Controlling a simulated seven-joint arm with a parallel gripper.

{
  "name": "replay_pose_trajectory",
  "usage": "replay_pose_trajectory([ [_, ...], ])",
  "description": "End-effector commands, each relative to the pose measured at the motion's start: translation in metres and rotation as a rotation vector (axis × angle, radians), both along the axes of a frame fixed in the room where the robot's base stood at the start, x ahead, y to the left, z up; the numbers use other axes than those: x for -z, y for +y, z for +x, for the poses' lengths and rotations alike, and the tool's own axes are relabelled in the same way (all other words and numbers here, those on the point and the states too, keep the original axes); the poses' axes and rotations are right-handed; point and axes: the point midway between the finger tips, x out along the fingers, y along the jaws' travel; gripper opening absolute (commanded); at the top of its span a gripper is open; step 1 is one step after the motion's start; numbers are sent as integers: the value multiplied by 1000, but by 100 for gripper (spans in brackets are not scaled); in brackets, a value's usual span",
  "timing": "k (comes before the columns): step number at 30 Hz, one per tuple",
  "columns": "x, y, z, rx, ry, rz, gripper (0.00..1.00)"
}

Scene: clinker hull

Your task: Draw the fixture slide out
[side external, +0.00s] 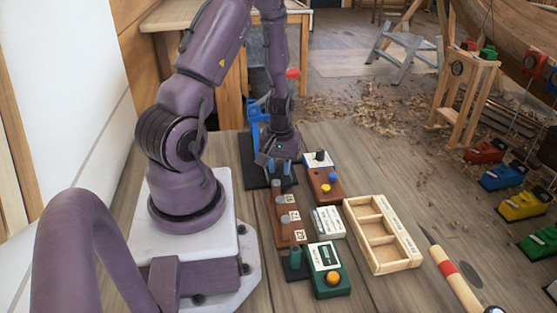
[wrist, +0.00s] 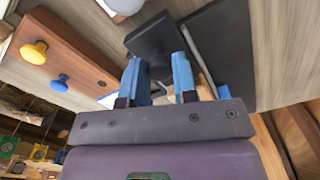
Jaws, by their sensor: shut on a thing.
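The fixture's black base plate (side external: 250,165) lies on the bench behind the row of small items, with an upright blue part (side external: 254,120) at its back. My gripper (side external: 284,180) points down at the front right of this fixture. In the wrist view my gripper (wrist: 158,82) has blue fingers on either side of a dark piece (wrist: 152,38), which I take to be the fixture slide, and is shut on it. The black base plate (wrist: 228,55) shows beside it. The grip itself and how far the slide stands out are partly hidden by the fingers.
A brown block with blue and yellow knobs (side external: 327,188) stands close right of my gripper. A brown peg strip (side external: 284,218), a white box (side external: 328,222), a green device (side external: 328,272) and a wooden tray (side external: 382,235) lie nearer.

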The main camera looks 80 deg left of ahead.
Motion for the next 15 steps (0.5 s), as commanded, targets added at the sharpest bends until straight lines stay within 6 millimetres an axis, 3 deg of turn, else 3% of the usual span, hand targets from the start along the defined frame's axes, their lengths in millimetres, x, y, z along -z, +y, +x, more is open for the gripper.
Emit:
replay_pose_trajectory([
  [4,0,1,1,2,-1,1,0],
  [5,0,1,1,2,-1,1,34],
  [7,0,1,1,2,-1,1,50],
  [15,0,1,0,1,0,1,53],
])
